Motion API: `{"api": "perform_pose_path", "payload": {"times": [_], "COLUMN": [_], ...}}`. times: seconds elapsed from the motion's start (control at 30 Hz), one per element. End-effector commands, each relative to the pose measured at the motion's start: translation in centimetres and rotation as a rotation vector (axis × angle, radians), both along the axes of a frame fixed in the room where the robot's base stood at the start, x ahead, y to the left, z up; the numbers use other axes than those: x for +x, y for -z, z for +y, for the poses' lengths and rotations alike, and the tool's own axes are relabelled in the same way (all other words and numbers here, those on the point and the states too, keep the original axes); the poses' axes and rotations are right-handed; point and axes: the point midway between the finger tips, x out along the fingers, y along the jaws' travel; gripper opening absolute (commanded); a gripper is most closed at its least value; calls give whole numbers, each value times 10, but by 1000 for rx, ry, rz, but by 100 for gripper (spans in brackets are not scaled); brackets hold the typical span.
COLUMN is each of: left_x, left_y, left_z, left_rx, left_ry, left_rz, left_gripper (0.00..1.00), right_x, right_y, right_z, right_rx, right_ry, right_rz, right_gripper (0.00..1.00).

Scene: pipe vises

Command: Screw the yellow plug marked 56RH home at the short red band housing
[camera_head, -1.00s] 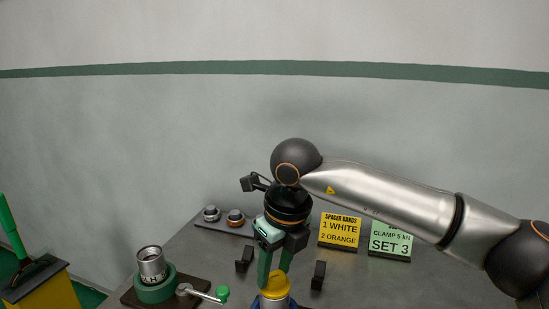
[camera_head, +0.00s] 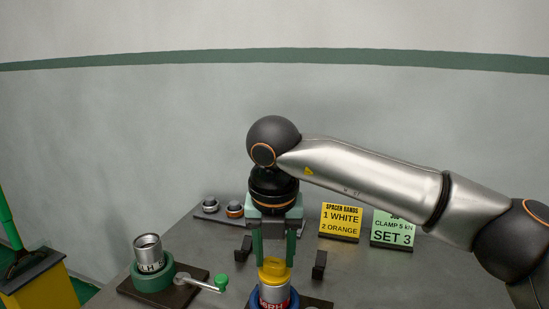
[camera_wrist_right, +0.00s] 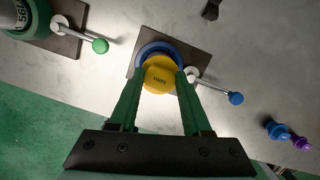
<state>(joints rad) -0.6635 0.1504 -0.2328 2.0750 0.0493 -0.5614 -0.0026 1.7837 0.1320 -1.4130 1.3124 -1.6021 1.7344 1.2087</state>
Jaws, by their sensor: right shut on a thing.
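The yellow plug (camera_head: 274,268) sits upright on top of a silver housing (camera_head: 274,292) in a blue vise (camera_head: 256,299). A red band with white letters ending in "RH" shows low on this housing, cut by the picture's bottom edge. My right gripper (camera_head: 274,264) points straight down and is shut on the plug, one green finger on each side. The right wrist view shows the plug's top (camera_wrist_right: 159,75) between the fingertips; its lettering is too small to read surely. The joint between plug and housing is partly hidden. My left gripper is out of view.
A green vise (camera_head: 153,281) holds another silver housing (camera_head: 148,253) to the left, its green-knobbed handle (camera_head: 221,282) reaching right. Two dark blocks stand near my fingers. Yellow and green signs (camera_head: 340,221) stand behind. Blue and purple parts (camera_wrist_right: 277,131) lie right of the blue vise's handle (camera_wrist_right: 236,98).

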Motion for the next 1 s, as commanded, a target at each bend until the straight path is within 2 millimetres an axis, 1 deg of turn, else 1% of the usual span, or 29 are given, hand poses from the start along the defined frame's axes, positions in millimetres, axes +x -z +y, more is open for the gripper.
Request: {"api": "perform_pose_path", "payload": {"times": [0.03, 0.27, 0.4, 0.5, 0.63, 0.87, 0.9, 1.0], "left_x": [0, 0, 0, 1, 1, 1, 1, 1], "left_y": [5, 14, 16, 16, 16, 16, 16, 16], "left_z": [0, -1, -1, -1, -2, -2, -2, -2], "left_rx": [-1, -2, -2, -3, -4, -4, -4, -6], "left_ry": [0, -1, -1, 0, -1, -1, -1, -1], "left_rz": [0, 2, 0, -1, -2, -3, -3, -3], "left_gripper": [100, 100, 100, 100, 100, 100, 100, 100], "right_x": [0, 0, 0, 0, 0, 0, 0, 0], "right_y": [2, 2, 2, 2, 2, 2, 2, 2], "right_z": [0, 1, 1, 1, 0, 0, 0, 0], "right_rx": [-1, -2, -1, 0, 0, 1, 0, 1], "right_ry": [69, 409, 625, 753, 840, 847, 846, 846], "right_rz": [-2, -1, -1, 0, -1, -1, -1, -1], "right_gripper": [0, 0, 0, 0, 0, 0, 53, 64]}}
